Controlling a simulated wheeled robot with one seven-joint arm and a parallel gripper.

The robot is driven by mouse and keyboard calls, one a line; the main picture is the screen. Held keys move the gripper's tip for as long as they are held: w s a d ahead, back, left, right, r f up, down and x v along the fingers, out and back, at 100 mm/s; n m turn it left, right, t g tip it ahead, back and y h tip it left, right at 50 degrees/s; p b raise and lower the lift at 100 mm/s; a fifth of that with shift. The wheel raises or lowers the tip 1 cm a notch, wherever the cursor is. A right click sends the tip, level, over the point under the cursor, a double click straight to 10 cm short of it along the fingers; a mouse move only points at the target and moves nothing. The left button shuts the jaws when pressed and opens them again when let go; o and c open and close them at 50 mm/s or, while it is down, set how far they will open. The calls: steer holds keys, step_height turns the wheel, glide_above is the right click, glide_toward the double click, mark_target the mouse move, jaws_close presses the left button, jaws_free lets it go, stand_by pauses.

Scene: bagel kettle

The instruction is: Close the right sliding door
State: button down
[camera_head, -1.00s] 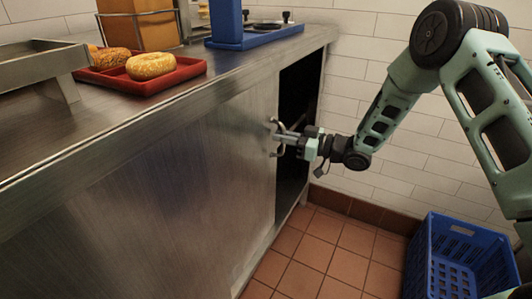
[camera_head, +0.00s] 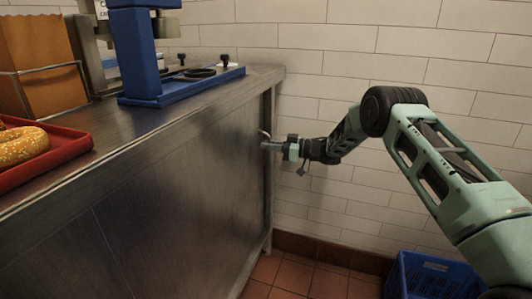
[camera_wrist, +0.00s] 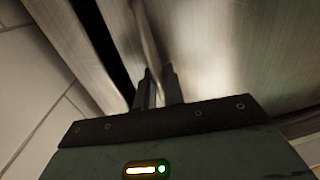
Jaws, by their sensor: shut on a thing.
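The right sliding door (camera_head: 215,165) is a brushed steel panel on the front of the counter. In the head view it reaches almost to the counter's right end post (camera_head: 269,170). Its curved handle (camera_head: 264,135) is near its right edge. My gripper (camera_head: 268,146) is shut on this handle. In the wrist view the two fingers of my gripper (camera_wrist: 158,88) are on either side of the thin handle bar (camera_wrist: 148,35). A narrow dark gap (camera_wrist: 98,35) shows beside the door's edge there.
A blue crate (camera_head: 432,272) stands on the tiled floor at lower right. A white tiled wall (camera_head: 340,205) is close past the counter's end. On the counter are a red tray (camera_head: 72,148) with bagels and a blue stand (camera_head: 138,60).

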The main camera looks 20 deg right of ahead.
steer(key=shift+w+d, duration=0.5)
steer(key=shift+w, duration=0.05)
steer(key=c, duration=1.6)
jaws_free()
steer(key=shift+w+d, duration=0.1)
steer(key=shift+o, duration=0.2)
steer(key=p+v, duration=0.3)
steer(key=v, duration=1.4)
steer(key=shift+d, duration=0.1)
